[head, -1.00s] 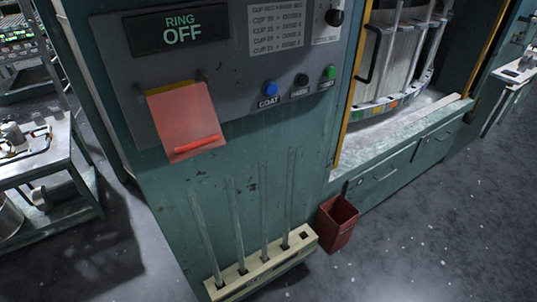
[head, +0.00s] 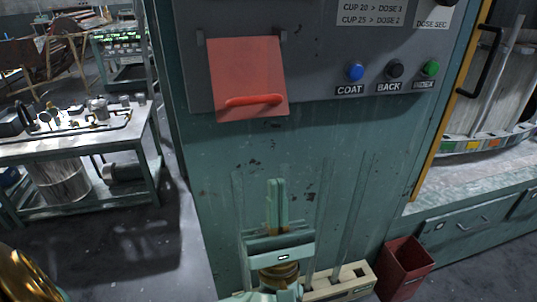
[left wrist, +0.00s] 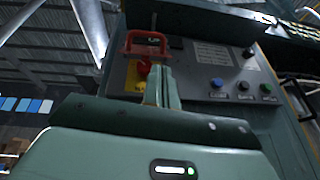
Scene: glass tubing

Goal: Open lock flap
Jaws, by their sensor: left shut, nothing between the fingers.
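The lock flap (head: 247,65) is a see-through red plate that hangs down from two small hinges on the grey panel. A thick red handle bar (head: 254,101) crosses its lower part. My left gripper (head: 276,183) is shut and empty, fingers pointing up, below the flap and apart from it in the head view. In the left wrist view the shut fingers (left wrist: 162,70) point up toward the red handle (left wrist: 147,38). A red knob (left wrist: 143,68) and a yellow patch show below the handle there. My right gripper is not in view.
Blue, black and green buttons (head: 355,72) sit right of the flap. Clear upright tubes stand in a pale rack (head: 340,284) behind my left gripper. A dark red bin (head: 404,268) stands to the right. A workbench (head: 85,150) is at the left.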

